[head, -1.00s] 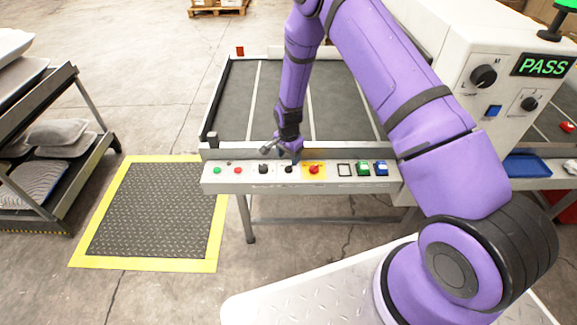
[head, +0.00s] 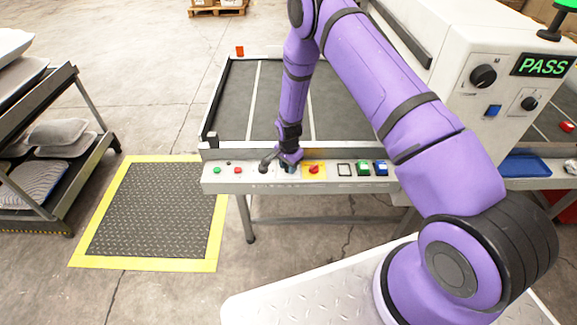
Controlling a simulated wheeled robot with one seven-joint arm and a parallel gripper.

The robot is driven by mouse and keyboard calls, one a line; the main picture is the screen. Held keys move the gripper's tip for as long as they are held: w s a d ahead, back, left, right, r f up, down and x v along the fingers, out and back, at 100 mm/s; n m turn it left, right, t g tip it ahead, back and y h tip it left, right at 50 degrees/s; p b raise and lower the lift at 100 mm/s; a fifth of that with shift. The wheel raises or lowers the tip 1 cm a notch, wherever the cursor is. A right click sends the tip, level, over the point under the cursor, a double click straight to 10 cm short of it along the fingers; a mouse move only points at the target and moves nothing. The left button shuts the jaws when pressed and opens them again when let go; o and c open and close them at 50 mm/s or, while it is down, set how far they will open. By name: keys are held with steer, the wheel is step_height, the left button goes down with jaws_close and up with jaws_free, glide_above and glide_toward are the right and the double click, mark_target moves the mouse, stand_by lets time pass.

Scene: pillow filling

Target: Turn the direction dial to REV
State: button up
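The control panel (head: 225,185) is a white strip along the near edge of the conveyor table. Two dark knobs sit between its red button and its yellow plate. The left knob (head: 263,169) shows in part beside my gripper; the right knob is hidden behind the gripper. The labels are too small to read, so I cannot tell which is the direction dial or where it points. My gripper (head: 281,164) is down at the panel over these knobs. I cannot tell whether its fingers touch or hold a knob.
A green button (head: 217,171) and red button (head: 238,170) lie left of the gripper. A red knob (head: 314,169) on a yellow plate is close on its right, then green (head: 363,168) and blue (head: 381,168) switches. A white machine (head: 500,60) showing PASS stands right.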

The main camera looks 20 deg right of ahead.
steer(key=shift+n, duration=0.3)
steer(key=n, duration=1.1)
steer(key=shift+n, duration=2.1)
steer(key=o, duration=0.9)
steer(key=shift+o, duration=0.2)
